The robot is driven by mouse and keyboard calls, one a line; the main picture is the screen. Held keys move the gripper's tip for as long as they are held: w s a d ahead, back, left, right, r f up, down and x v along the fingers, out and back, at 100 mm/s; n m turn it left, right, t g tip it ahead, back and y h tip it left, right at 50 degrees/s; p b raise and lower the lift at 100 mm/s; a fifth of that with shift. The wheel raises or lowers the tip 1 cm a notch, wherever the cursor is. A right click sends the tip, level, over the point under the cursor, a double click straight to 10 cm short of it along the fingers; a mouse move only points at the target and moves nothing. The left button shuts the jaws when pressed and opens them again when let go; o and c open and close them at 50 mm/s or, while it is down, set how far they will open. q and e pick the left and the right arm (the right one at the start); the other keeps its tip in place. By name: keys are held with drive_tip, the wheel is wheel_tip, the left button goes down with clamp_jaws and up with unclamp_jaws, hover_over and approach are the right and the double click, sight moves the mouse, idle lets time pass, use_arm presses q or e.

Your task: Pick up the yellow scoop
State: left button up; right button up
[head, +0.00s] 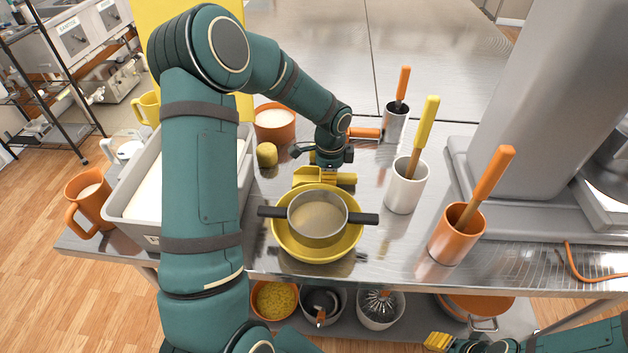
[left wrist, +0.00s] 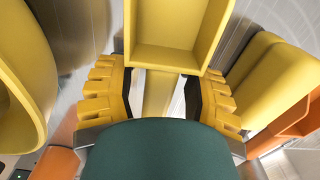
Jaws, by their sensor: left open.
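The yellow scoop (head: 308,178) lies on the steel table just behind the yellow bowl, partly hidden under my left gripper (head: 330,170). In the left wrist view the scoop (left wrist: 180,38) shows its hollow tray at the top, with its handle running down between the two yellow finger pads. My left gripper (left wrist: 163,95) is open, with a finger on each side of the handle and visible gaps. The handle's end is hidden by the dark green part. My right gripper (head: 438,341) is at the bottom right edge, too little seen to tell its state.
The yellow bowl (head: 283,240) with a sieve (head: 317,208) across it stands close in front. A white holder (head: 405,188) and an orange holder (head: 457,235) with upright tools stand to the right. A grey bin (head: 150,228) is left.

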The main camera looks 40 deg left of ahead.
use_arm(q)
clamp_jaws()
wheel_tip(320, 180, up, 10)
drive_tip(key=shift+r+p, duration=0.1)
drive_tip(key=shift+p, duration=0.75)
idle(0.5)
